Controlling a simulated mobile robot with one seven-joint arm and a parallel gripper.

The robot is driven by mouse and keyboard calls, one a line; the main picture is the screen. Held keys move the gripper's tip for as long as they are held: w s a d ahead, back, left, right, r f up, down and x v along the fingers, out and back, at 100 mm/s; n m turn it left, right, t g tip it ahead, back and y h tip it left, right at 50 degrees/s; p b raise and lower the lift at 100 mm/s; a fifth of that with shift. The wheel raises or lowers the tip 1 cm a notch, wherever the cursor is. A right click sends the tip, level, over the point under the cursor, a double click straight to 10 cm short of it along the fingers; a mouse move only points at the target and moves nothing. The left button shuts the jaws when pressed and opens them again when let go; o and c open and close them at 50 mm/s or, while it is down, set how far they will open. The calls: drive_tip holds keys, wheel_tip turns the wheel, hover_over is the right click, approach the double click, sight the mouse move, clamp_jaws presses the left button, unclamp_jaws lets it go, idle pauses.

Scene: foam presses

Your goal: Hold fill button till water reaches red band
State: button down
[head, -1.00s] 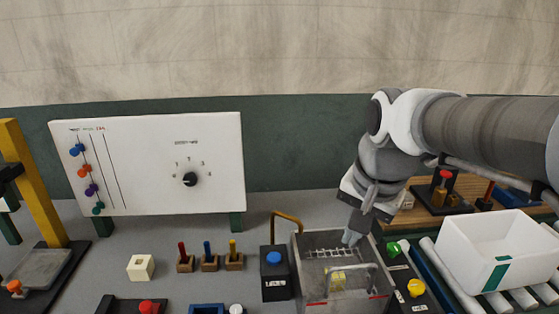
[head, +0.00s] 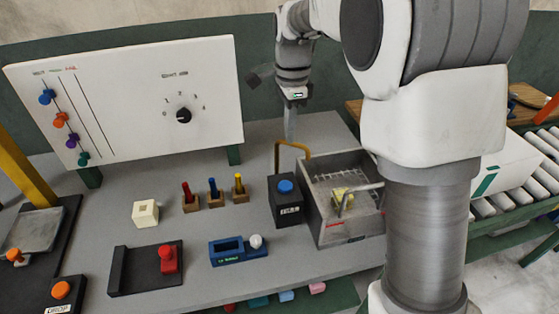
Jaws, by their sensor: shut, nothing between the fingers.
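The fill button is a blue knob (head: 286,186) on top of a black box (head: 287,211) with a white label. A yellow spout (head: 293,146) arches behind the box. The water level cannot be made out. My gripper (head: 289,137) is shut and empty, pointing down above and behind the blue button, apart from it.
A white panel (head: 130,120) with sliders and a dial stands at the back left. Small pegged blocks (head: 213,200), a cream cube (head: 145,213), a blue holder (head: 238,252) and a black tray with a red knob (head: 168,261) lie left of the box. My arm hides much of the right side.

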sight(286, 185)
drive_tip(key=shift+w+a+f, duration=0.2)
drive_tip(key=shift+w+a, duration=0.05)
drive_tip(key=shift+w, duration=0.05)
drive_tip(key=f, duration=1.4)
drive_tip(key=shift+s, duration=0.25)
drive_tip(key=shift+f, duration=0.1)
